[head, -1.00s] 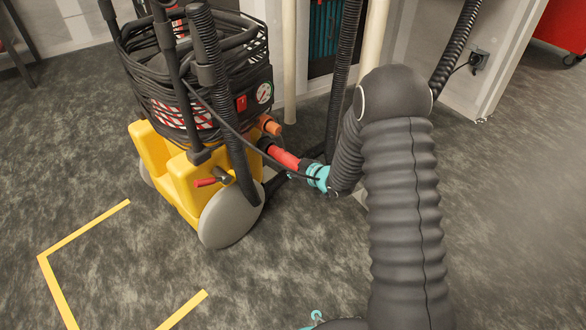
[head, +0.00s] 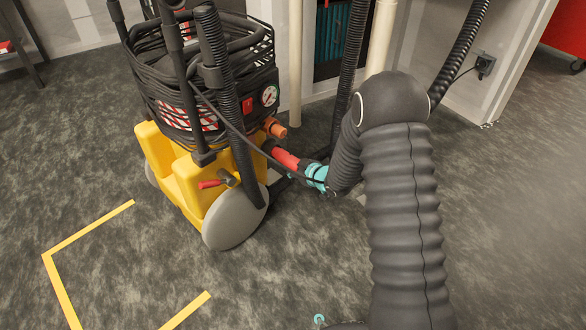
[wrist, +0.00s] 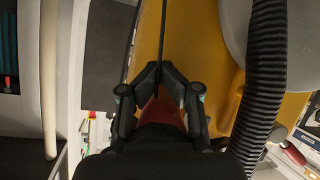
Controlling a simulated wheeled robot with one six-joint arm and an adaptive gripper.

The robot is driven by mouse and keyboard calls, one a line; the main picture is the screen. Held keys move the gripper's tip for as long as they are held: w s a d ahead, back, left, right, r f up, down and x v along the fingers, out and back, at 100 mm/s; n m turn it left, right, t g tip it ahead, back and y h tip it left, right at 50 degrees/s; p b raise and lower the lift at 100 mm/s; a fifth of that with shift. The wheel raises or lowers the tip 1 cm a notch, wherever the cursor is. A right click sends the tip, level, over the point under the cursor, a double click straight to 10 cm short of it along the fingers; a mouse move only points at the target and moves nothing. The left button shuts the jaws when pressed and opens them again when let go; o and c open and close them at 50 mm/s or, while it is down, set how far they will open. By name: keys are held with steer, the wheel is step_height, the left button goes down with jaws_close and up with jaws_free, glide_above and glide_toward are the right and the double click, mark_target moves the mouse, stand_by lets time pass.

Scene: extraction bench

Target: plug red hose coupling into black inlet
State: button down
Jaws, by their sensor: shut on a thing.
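The red hose coupling (head: 286,159) is at the right side of the yellow machine, level with its upper body. My gripper (head: 304,168) is shut on it from the right. In the wrist view the red coupling (wrist: 163,108) shows between the two black fingers (wrist: 160,76). A black round part (head: 268,147) sits between the red coupling and the machine, where the black inlet seems to be. I cannot tell whether coupling and inlet touch or are joined. In the wrist view the fingers and wrist hide the coupling's front.
The yellow machine (head: 188,172) stands on grey wheels (head: 236,217) with coiled black hose above. An orange fitting (head: 277,128) sits just above the coupling. A thin black cable (head: 232,122) crosses near my gripper. Yellow tape (head: 92,226) marks open floor at left.

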steer(key=shift+w+a, duration=0.3)
steer(key=shift+a, duration=0.15)
steer(key=c, duration=0.7)
jaws_free()
steer(key=shift+c, duration=0.2)
steer(key=v, duration=1.2)
